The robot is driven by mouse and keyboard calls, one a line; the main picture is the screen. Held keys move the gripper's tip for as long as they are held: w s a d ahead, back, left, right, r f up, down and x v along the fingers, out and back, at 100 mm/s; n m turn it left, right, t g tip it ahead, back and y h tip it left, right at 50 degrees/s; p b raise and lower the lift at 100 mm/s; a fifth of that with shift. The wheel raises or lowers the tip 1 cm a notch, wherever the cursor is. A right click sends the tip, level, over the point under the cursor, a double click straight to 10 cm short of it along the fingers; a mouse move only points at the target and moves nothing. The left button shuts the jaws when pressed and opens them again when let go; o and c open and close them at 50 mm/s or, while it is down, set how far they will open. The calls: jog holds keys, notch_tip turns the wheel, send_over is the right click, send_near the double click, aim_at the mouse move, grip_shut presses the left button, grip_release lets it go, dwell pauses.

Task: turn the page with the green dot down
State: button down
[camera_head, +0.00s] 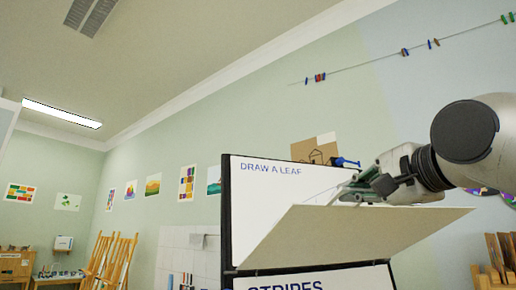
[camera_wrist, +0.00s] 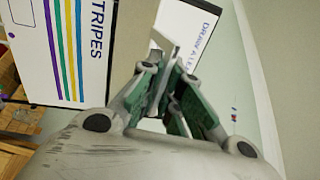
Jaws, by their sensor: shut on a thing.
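A stiff page (camera_head: 335,238) juts out nearly level from the black-framed flip board (camera_head: 227,215), its pale, blank underside or back towards the head camera. My gripper (camera_head: 352,188) is at the page's outer edge, shut on it. In the wrist view my gripper (camera_wrist: 165,100) has its green-padded fingers close together around the thin page edge. Above the page is a white sheet reading "DRAW A LEAF" (camera_head: 270,185); below it is one reading "STRIPES" (camera_head: 320,280). The STRIPES sheet with coloured bars also shows in the wrist view (camera_wrist: 85,50). No green dot is visible.
A blue-tipped object (camera_head: 345,162) shows at the board's upper right edge. Wooden easels (camera_head: 112,260) stand at the far left, and wooden items (camera_head: 495,260) at the lower right. A string with clips (camera_head: 405,51) hangs along the wall. Space before the board looks open.

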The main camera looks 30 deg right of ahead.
jog(key=shift+s+f, duration=0.3)
jog(key=shift+f, duration=0.5)
jog(key=shift+s+f, duration=0.3)
jog(key=shift+f, duration=0.55)
jog(key=shift+s+f, duration=0.3)
jog(key=shift+f, duration=0.5)
jog(key=shift+f, duration=0.1)
